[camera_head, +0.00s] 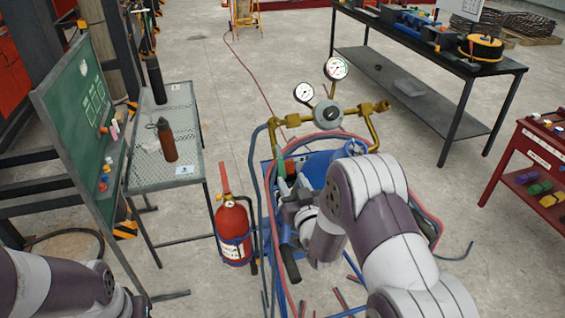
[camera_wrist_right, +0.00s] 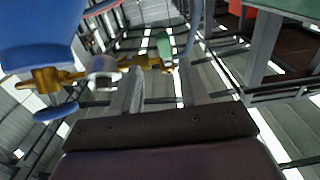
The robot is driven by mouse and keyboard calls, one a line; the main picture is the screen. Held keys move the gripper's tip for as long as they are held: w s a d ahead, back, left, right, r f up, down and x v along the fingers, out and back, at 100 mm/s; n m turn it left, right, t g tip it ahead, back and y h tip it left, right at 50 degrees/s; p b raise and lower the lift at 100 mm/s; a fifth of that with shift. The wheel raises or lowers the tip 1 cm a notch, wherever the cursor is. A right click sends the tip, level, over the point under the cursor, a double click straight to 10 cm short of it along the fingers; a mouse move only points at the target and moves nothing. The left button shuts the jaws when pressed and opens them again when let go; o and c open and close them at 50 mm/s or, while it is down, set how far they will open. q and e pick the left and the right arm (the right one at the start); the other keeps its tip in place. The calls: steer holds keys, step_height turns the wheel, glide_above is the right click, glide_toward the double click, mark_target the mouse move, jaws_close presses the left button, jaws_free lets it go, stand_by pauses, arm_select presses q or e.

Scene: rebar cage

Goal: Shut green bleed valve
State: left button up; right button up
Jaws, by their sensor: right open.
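The green bleed valve handle (camera_head: 281,165) shows on the left side of the gas cart, below the brass pipework. In the right wrist view the green handle (camera_wrist_right: 163,45) stands at the end of a brass fitting (camera_wrist_right: 140,64), beyond the fingers. My right gripper (camera_head: 290,187) is close to the green handle in the head view, partly hidden by its own wrist. In the right wrist view my right gripper (camera_wrist_right: 160,85) is open, with nothing seen held between its fingers. Contact with the handle cannot be told. My left arm shows at bottom left; its gripper is out of view.
A brass regulator (camera_head: 327,114) with two white gauges rises behind the gripper. A blue handwheel (camera_head: 355,148) is to its right. Red and blue hoses loop around the cart. A red fire extinguisher (camera_head: 233,232) and a mesh table (camera_head: 188,120) stand left.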

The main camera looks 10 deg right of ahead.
mark_target(282, 168)
steer(key=w, duration=0.2)
steer(key=w+a, duration=0.1)
steer(key=w, duration=0.1)
steer(key=w+p, duration=0.1)
steer(key=w, duration=0.1)
steer(key=shift+w+a+f, duration=0.1)
steer(key=shift+w+a, duration=0.2)
steer(key=shift+w, duration=0.05)
steer(key=shift+w+d, duration=0.25)
steer(key=shift+d, duration=0.2)
steer(key=shift+w+a, duration=0.25)
steer(key=shift+w, duration=0.1)
jaws_close()
